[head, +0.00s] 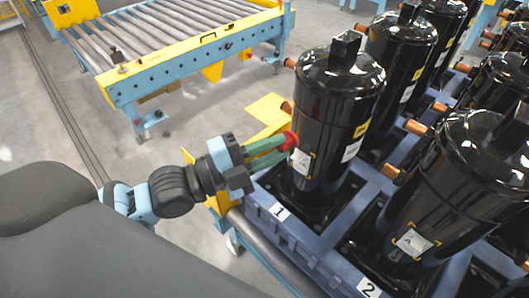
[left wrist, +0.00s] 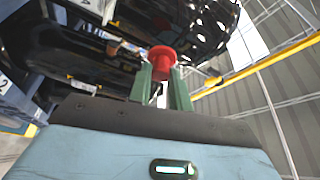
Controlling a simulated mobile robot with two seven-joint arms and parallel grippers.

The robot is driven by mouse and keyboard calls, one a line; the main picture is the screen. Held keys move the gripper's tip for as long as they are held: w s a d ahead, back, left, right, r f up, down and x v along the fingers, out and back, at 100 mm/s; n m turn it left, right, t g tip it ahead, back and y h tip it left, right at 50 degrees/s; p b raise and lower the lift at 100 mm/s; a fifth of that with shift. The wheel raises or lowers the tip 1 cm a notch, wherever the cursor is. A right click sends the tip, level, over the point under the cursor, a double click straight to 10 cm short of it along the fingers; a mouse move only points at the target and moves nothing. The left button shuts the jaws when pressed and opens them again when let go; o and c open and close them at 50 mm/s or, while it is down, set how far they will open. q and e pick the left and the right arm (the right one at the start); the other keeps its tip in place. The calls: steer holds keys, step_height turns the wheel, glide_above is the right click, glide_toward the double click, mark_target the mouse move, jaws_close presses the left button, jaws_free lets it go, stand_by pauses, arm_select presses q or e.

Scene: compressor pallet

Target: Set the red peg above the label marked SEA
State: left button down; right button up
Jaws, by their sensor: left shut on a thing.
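My left gripper (head: 276,150) has green fingers and is shut on the red peg (head: 289,140). The peg's round red head sticks out beyond the fingertips, close to the side of the front black compressor (head: 335,112). I cannot tell whether it touches. A small label with a symbol (head: 301,161) is on that compressor just below and right of the peg. In the left wrist view the red peg (left wrist: 162,58) shows between the two green fingers. No label can be clearly read as SEA. My right gripper is not in view.
Several black compressors stand on a blue-grey pallet (head: 310,249) with tags 1 (head: 280,211) and 2 (head: 368,287). Another compressor (head: 462,170) stands at the right with a label (head: 412,242). Copper stubs (head: 415,127) jut out.

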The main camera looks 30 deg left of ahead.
arm_select(q)
steer(key=shift+w+d, duration=0.3)
steer(key=shift+w, duration=0.5)
steer(key=shift+w+d, duration=0.25)
steer(key=shift+w, duration=0.5)
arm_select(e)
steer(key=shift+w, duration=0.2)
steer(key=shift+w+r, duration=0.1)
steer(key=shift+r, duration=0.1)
arm_select(q)
steer(key=shift+p, duration=0.3)
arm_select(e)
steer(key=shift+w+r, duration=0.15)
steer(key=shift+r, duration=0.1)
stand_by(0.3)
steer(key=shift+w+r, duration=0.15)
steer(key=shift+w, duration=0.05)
arm_select(q)
steer(key=shift+w+d, duration=0.1)
steer(key=shift+w, duration=0.25)
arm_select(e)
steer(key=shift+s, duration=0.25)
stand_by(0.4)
arm_select(q)
steer(key=shift+w+d, duration=0.1)
steer(key=shift+w, duration=0.2)
